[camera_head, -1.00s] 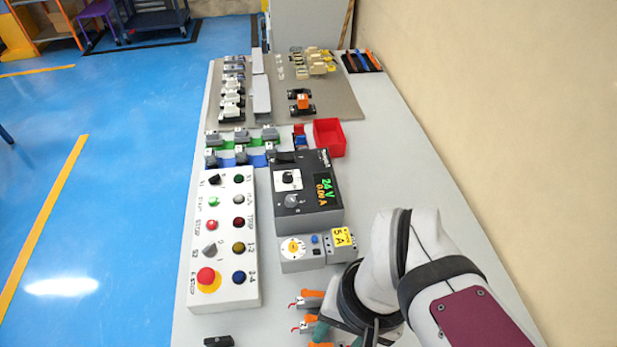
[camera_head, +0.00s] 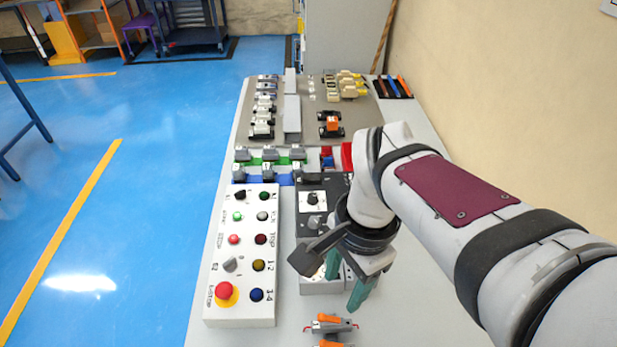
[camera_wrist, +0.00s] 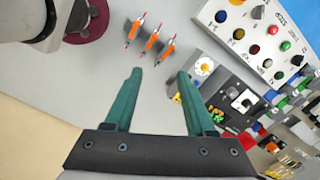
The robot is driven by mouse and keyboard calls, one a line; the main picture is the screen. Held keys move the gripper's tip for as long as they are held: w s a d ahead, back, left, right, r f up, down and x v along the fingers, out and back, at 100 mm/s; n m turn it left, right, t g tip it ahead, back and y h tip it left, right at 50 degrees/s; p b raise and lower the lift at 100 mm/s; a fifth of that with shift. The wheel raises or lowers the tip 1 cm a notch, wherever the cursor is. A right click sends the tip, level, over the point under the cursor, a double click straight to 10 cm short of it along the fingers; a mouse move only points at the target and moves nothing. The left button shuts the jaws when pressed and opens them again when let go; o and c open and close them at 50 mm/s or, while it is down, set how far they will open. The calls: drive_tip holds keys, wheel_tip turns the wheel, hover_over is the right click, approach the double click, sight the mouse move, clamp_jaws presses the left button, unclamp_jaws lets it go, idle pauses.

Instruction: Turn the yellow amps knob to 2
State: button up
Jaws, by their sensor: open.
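A white dial with a yellow centre (camera_wrist: 203,67) sits on a small grey box in the wrist view, just right of my right-hand finger. In the head view the grey box (camera_head: 318,288) shows in part, and my gripper covers most of its dial. I cannot read the dial's setting. My gripper (camera_wrist: 160,72) has two green fingers, spread apart with nothing between them. In the head view my gripper (camera_head: 343,292) hangs over the grey box, pointing down. I cannot tell how high the fingertips are.
A white control panel (camera_head: 212,310) with buttons and knobs stands left of the grey box. A black power supply (camera_head: 312,222) is behind it, partly hidden by my arm. Orange-and-grey clamps (camera_wrist: 155,42) lie on the table (camera_head: 290,334) in front. A wall stands at the right.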

drive_tip(key=w+a+f+m+h, duration=0.1)
drive_tip(key=w+a+m, duration=0.1)
drive_tip(key=w+m, duration=0.35)
drive_tip(key=w+a+f+m, duration=0.1)
drive_tip(key=w+f+m, duration=0.15)
drive_tip(key=w, duration=0.55)
drive_tip(key=shift+m, duration=0.4)
drive_tip(key=f, duration=1.4)
drive_tip(key=shift+a+f, duration=0.2)
drive_tip(key=shift+f, duration=0.05)
clamp_jaws()
